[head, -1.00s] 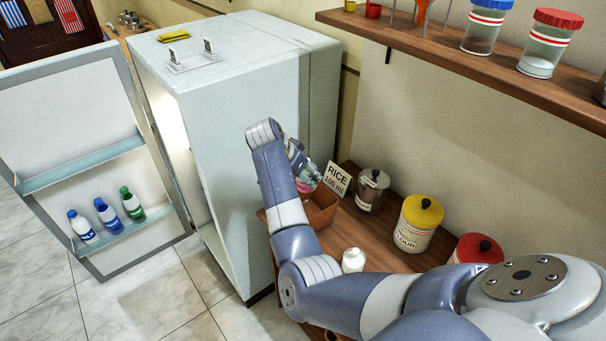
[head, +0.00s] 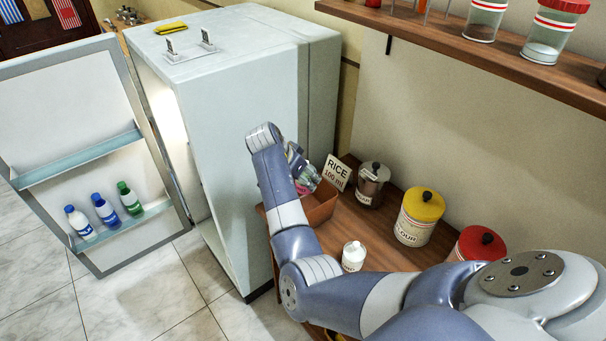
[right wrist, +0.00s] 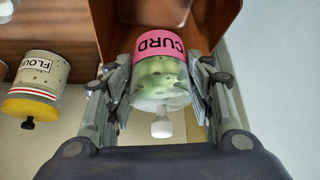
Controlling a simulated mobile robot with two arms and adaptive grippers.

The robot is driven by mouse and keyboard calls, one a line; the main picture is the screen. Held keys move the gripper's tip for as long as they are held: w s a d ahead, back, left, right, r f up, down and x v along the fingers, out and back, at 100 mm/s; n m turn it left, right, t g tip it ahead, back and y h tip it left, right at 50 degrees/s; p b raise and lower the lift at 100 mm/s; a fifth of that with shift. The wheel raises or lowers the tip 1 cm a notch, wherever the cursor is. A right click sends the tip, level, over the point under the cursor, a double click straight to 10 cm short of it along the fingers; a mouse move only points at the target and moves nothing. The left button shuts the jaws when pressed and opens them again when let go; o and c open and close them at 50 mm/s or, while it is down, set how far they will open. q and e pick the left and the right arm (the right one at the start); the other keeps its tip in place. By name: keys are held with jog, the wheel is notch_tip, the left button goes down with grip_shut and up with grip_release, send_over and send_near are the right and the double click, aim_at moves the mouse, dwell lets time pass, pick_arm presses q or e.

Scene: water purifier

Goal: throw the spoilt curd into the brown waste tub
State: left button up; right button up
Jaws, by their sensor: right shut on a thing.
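The curd jar (right wrist: 160,80) has a pink CURD label and pale green, blotchy contents. My right gripper (right wrist: 160,88) is shut on it, one finger on each side. In the head view the right gripper (head: 303,172) is over the brown waste tub (head: 321,213), and only a bit of the pink label shows beneath it. In the right wrist view the tub (right wrist: 210,18) shows behind the jar. My right arm hides part of the tub in the head view. My left gripper is not in view.
The fridge (head: 245,130) stands left of the tub with its door open. A RICE sign (head: 337,173), a metal canister (head: 372,186), a yellow-lidded flour canister (head: 419,218), a red-lidded canister (head: 479,246) and a white bottle (head: 353,256) are around the tub. A shelf (head: 480,55) runs above.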

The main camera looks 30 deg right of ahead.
aim_at(303, 192)
jog(key=shift+f+b, duration=1.7)
jog(key=shift+f, duration=1.5)
jog(key=shift+f+b, duration=1.35)
jog(key=shift+f, duration=0.75)
jog(key=o, duration=1.2)
jog(key=shift+o, duration=0.2)
jog(key=shift+a, duration=0.1)
jog(key=v, duration=0.7)
jog(key=shift+r, duration=0.3)
